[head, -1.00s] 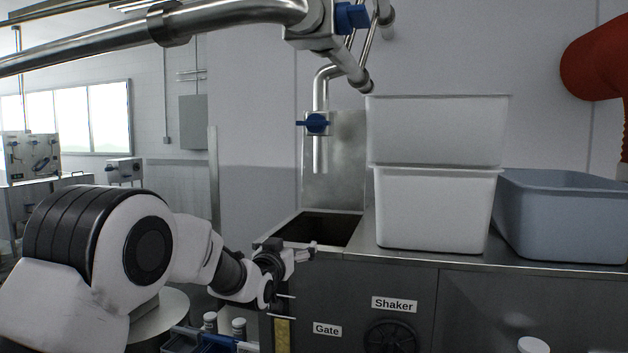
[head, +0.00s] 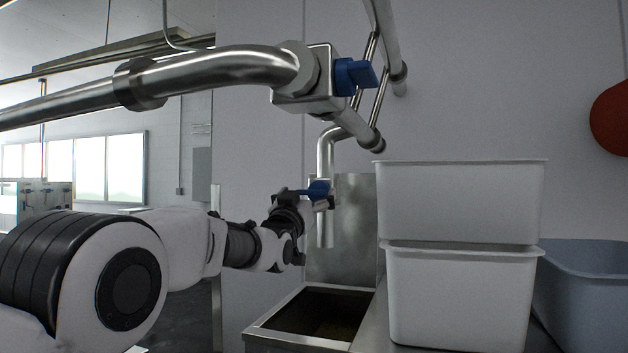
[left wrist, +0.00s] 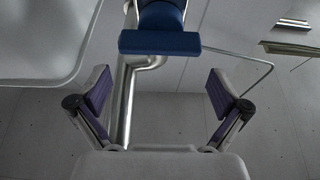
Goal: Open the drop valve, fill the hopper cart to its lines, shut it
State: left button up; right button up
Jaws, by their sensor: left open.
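The drop valve has a blue handle (head: 318,188) on a vertical steel pipe (head: 326,232) in the head view. My left gripper (head: 320,202) is at this valve and partly covers it. In the left wrist view the blue handle (left wrist: 160,42) lies beyond my open, empty left gripper (left wrist: 160,92), across the gap between its fingers and apart from them. Below the pipe is an open steel hopper (head: 262,331) with a dark inside; no fill lines can be made out. My right gripper is not in view.
A larger pipe valve with a blue handle (head: 355,76) is above my left gripper. Two stacked white tubs (head: 460,295) and a grey-blue tub (head: 585,285) stand to the right. A steel back panel (head: 345,260) rises behind the hopper.

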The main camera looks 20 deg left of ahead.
aim_at(313, 193)
pick_arm(q)
jog(key=w+p, duration=0.1)
jog(key=w, duration=0.4)
jog(key=shift+w+d, duration=0.1)
jog(key=shift+d, duration=0.05)
jog(key=shift+w+f, duration=0.2)
jog(key=shift+w, duration=0.1)
jog(key=shift+s+r, duration=0.1)
jog(key=shift+s, duration=0.1)
jog(key=shift+s+r, duration=0.2)
jog(key=shift+s, duration=0.2)
jog(key=c, duration=0.3)
jog(key=shift+s+r, duration=0.1)
jog(key=shift+s, duration=0.05)
jog(key=c, duration=0.5)
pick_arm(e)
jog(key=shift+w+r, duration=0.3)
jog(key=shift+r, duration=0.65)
